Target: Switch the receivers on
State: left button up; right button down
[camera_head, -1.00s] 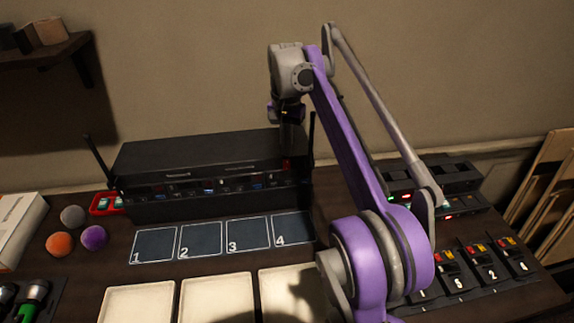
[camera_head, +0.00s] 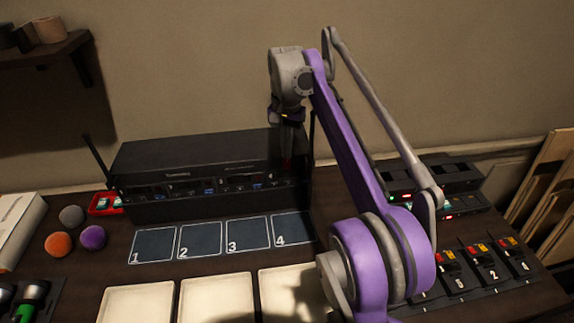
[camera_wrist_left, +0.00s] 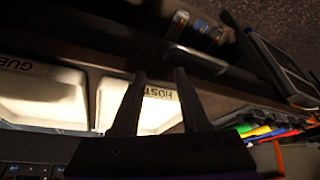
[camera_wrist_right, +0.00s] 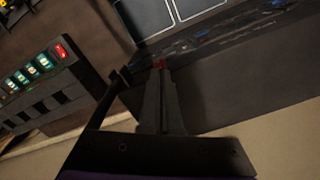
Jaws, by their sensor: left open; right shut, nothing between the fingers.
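The black receiver rack (camera_head: 160,160) stands at the back of the desk, with small dim displays and buttons along its front and an antenna at each end. My right gripper (camera_head: 288,160) is at the rack's right end, pointing down. In the right wrist view its fingers (camera_wrist_right: 160,72) are shut and empty, with their tips at a small red switch (camera_wrist_right: 159,64) on the rack front; I cannot tell whether they touch it. My left gripper (camera_wrist_left: 158,76) is open and empty in the left wrist view, above the pale trays (camera_wrist_left: 150,107); one is labelled HOST.
Numbered dark mats (camera_head: 201,242) lie before the rack, with pale trays (camera_head: 217,300) nearer. A charger with lit lights (camera_head: 447,187) and several numbered packs (camera_head: 487,265) are at the right. Coloured foam balls (camera_head: 93,237) and a red tray (camera_head: 103,206) are at the left.

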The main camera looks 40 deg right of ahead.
jog(key=shift+r, duration=0.1)
notch_tip(320, 180, up, 7)
jog(key=p, duration=0.6)
dwell(0.3)
jog(key=s+a+f+n+t+p, duration=0.1)
jog(key=s+a+f+n, duration=0.15)
jog(key=a, duration=0.35)
jog(key=s+a+f+n+t, duration=0.1)
jog(key=s+a+f+n, duration=0.15)
jog(key=s+a, duration=0.2)
jog(key=s+a+f+n+t+p, duration=0.1)
jog(key=s+a+f+n+t, duration=0.2)
jog(key=s+a+f+n, duration=0.3)
jog(key=s+a+f, duration=0.4)
jog(key=s+f, duration=0.3)
jog(key=s, duration=0.1)
jog(key=shift+s+a+f+n, duration=0.25)
jog(key=shift+s+f+n, duration=0.05)
jog(key=shift+n, duration=0.1)
